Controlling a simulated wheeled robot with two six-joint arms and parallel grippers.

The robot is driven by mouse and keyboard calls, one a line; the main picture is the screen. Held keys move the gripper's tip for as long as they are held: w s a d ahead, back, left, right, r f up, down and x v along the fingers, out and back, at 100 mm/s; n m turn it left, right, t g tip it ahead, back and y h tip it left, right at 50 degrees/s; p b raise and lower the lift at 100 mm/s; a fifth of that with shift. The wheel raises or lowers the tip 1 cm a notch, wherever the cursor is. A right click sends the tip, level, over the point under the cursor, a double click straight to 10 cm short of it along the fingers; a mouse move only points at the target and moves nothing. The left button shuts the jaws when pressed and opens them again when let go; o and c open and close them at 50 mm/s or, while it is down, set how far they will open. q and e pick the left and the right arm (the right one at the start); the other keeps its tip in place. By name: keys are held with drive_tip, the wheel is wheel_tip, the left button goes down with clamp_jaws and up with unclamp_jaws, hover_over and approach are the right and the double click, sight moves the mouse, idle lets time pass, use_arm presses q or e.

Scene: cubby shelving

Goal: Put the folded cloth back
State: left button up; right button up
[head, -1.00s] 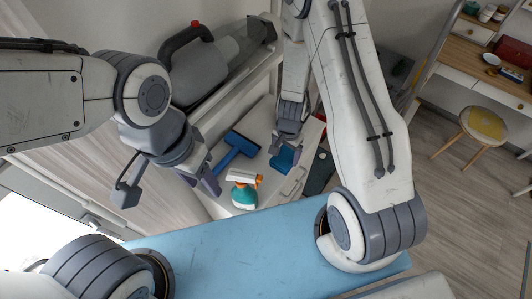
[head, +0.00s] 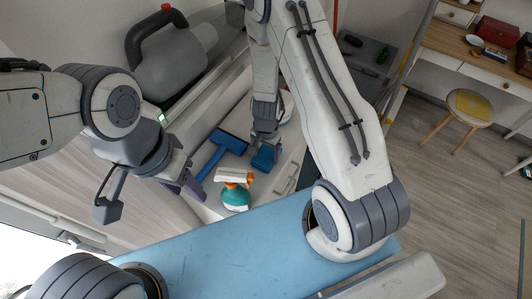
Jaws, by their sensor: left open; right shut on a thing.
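The folded cloth (head: 263,158) is a small blue piece at the fingertips of my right gripper (head: 264,146), over the white surface in the middle of the head view. My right gripper is shut on it; the fingers hide part of it. I cannot tell whether the cloth touches the surface. My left gripper (head: 184,188) is open and empty, to the left of the cloth and the spray bottle.
A teal spray bottle (head: 235,197) with a white and orange head stands just in front of the cloth. A blue squeegee-like tool (head: 227,143) lies left of it. A grey vacuum-like appliance (head: 175,60) sits behind. A stool (head: 470,106) and desk (head: 470,38) stand far right.

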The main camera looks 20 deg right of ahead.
sight(266, 155)
drive_tip(key=shift+f, duration=0.25)
drive_tip(key=o, duration=1)
drive_tip(key=shift+r, duration=0.1)
drive_tip(key=shift+r, duration=0.1)
wheel_tip(266, 155, up, 12)
drive_tip(key=p, duration=1.2)
